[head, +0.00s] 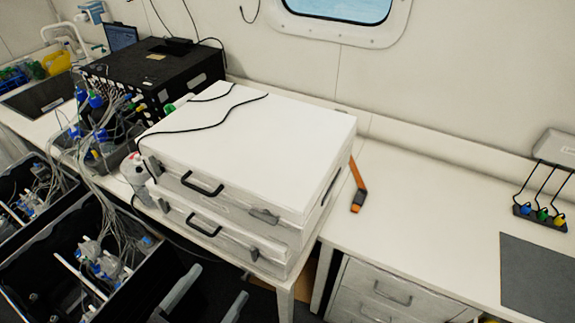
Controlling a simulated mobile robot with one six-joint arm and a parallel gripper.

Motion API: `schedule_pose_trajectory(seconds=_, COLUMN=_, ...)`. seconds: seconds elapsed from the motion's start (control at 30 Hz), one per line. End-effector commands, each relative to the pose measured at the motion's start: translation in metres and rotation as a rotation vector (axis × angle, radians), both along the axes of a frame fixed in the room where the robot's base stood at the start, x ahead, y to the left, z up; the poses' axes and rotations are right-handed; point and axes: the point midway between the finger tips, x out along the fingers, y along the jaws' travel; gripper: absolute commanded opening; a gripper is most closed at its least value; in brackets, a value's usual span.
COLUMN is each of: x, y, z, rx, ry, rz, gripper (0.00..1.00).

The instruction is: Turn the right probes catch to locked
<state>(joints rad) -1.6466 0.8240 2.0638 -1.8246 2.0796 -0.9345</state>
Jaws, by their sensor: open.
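Two white cases are stacked on the bench, an upper case (225,198) and a lower case (220,243), each with a black handle in front. The upper case's right catch (264,215) lies roughly along the case edge. The lower case's right catch (254,254) stands closer to upright. I cannot read which case is the probes one. My gripper (222,280) shows two grey fingers at the bottom edge, apart and empty, in front of and below the lower case. It touches neither catch.
Black crates (80,270) with tubing and bottles stand at left. A black cable (205,122) lies across the upper case. An orange-handled tool (358,190) lies on the bench to the right. The bench (430,225) there is mostly clear, with a dark mat (540,272) at far right.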

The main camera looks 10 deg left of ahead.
Motion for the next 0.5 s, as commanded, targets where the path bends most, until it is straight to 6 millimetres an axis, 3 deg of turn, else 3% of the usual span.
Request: schedule_pose_trajectory(seconds=0.5, x=0.128, y=-0.055, z=-0.003, rx=0.001, ry=0.002, rz=-0.007, gripper=0.85)
